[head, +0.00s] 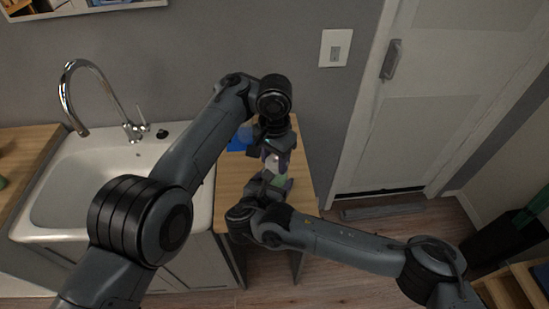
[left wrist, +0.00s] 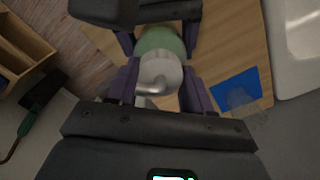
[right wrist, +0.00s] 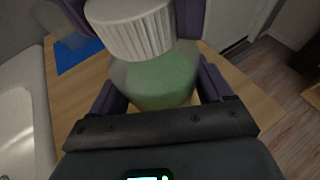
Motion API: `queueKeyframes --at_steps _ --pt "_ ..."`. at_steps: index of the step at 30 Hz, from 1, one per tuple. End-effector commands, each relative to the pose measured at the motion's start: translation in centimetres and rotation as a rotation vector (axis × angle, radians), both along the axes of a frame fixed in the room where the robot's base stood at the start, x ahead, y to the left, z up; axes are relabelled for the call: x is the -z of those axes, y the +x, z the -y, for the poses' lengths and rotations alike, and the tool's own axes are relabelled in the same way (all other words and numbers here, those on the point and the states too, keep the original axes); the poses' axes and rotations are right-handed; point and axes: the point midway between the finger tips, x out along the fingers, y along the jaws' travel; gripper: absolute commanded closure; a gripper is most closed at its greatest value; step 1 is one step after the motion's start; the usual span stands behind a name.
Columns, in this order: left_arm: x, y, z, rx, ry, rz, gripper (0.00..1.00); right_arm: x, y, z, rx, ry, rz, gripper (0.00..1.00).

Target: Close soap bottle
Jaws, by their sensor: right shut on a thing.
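The soap bottle (right wrist: 155,75) is clear with green liquid and stands upright over the wooden counter. My right gripper (head: 275,184) is shut on its body, with a purple finger on each side. A white ribbed cap (right wrist: 130,30) sits at the bottle's top; in the left wrist view the cap (left wrist: 160,72) shows from above with a short spout. I cannot tell whether it is fully seated. My left gripper (head: 274,152) is above the bottle, pointing down. Its purple fingers are open on either side of the cap.
The wooden counter (head: 232,185) is narrow, with a white sink (head: 100,178) and chrome faucet (head: 138,129) to its left. A blue sheet (left wrist: 236,88) lies on the counter with a small clear object (left wrist: 240,102) at its edge. A door (head: 430,100) is at the right.

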Motion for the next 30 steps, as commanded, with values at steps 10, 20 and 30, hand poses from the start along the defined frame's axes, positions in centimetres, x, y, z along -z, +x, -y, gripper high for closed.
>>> queueKeyframes --at_steps 10,20,30 --pt "-0.01 0.01 -0.01 0.007 0.000 0.000 0.87 0.04 0.00 0.03 0.001 -0.001 0.000 1.00" --pt "-0.01 0.01 -0.01 0.007 0.000 0.000 0.21 0.04 0.00 0.04 0.001 -0.001 0.000 1.00" --pt "-0.98 0.03 0.04 0.007 -0.002 0.001 0.21 0.04 0.00 0.03 0.001 -0.001 0.000 1.00"
